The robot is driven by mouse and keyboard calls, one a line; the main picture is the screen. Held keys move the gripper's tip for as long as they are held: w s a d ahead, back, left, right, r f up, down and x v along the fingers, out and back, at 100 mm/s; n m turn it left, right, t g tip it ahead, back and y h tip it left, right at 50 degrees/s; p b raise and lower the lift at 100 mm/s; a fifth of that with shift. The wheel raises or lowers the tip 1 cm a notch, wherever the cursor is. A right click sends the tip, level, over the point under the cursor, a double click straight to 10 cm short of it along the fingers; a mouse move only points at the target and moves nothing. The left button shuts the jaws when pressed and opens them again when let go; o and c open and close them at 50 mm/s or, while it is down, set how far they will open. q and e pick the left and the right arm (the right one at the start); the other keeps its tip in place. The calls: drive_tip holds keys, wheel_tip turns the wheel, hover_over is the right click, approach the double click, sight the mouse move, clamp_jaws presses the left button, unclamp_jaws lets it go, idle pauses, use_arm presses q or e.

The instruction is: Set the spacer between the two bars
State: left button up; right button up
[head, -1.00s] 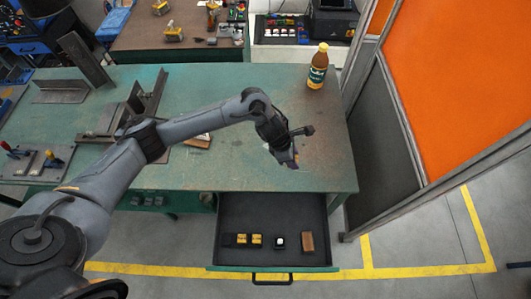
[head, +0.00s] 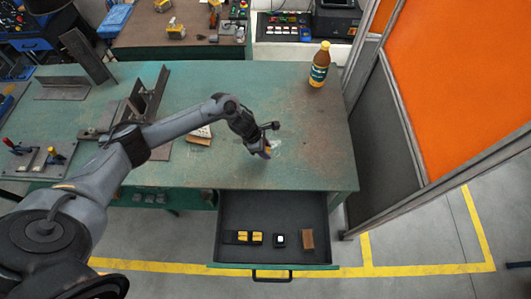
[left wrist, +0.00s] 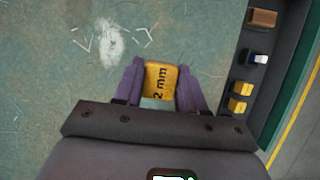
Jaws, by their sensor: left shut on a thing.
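My left gripper (head: 264,152) is above the green table, a little behind the open drawer. In the left wrist view its purple fingers (left wrist: 160,88) are shut on a yellow spacer (left wrist: 159,80) with "2 mm" visible on its face. In the head view the spacer is mostly hidden by the gripper. My right gripper is not in view.
The open drawer (head: 325,215) holds yellow blocks (head: 257,238), a black-and-white item (head: 279,240) and a brown block (head: 308,239). A bottle (head: 319,65) stands at the back right. Steel angle pieces (head: 150,95) and a small cardboard-like item (head: 200,138) lie left of the gripper.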

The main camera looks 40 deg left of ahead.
use_arm(q)
drive_tip(key=shift+f, duration=1.55)
drive_tip(key=shift+f, duration=0.15)
drive_tip(key=o, duration=1)
drive_tip(key=shift+o, duration=0.2)
